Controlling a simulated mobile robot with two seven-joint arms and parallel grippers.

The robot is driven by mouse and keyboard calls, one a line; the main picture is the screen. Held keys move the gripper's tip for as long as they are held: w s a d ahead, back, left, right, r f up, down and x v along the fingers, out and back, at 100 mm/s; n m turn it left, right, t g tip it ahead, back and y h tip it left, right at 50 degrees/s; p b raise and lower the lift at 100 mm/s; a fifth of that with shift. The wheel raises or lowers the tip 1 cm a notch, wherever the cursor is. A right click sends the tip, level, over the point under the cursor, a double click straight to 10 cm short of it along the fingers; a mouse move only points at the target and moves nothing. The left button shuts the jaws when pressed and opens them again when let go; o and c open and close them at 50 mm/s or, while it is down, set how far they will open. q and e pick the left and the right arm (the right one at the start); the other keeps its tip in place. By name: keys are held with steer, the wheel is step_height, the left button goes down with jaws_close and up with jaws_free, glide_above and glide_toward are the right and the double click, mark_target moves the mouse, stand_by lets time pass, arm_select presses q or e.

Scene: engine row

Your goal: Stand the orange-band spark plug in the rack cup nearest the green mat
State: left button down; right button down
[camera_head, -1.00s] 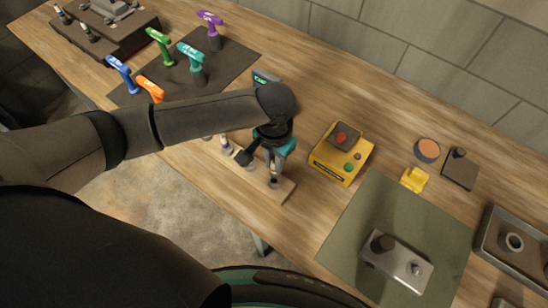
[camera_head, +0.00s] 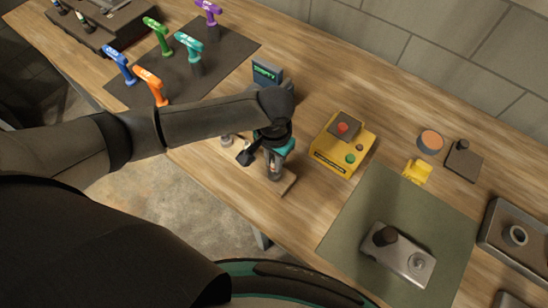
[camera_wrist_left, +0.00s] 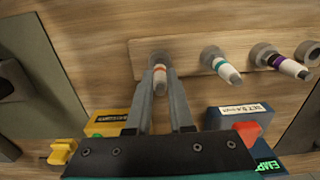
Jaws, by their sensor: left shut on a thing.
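My left gripper (camera_head: 274,172) is over the right end of the wooden rack (camera_head: 286,184), the end nearest the green mat (camera_head: 345,225). In the left wrist view, its fingers (camera_wrist_left: 161,80) are shut on the orange-band spark plug (camera_wrist_left: 160,76). The plug's far end is at the grey end cup (camera_wrist_left: 159,58) of the rack (camera_wrist_left: 190,46); whether it is seated fully I cannot tell. A teal-band plug (camera_wrist_left: 222,66) and a purple-band plug (camera_wrist_left: 288,65) stand in other cups. The right gripper is not in view.
A yellow box with buttons (camera_head: 335,160) stands right of the gripper, and a small display (camera_head: 267,72) behind my arm. A metal block (camera_head: 398,262) lies on the mat. Coloured drivers (camera_head: 160,38) stand on a dark mat at the left.

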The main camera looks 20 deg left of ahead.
arm_select(q)
steer(key=c, duration=0.7)
jaws_free()
step_height(320, 180, up, 15)
steer(key=shift+r+p, duration=0.1)
steer(key=shift+p, duration=0.45)
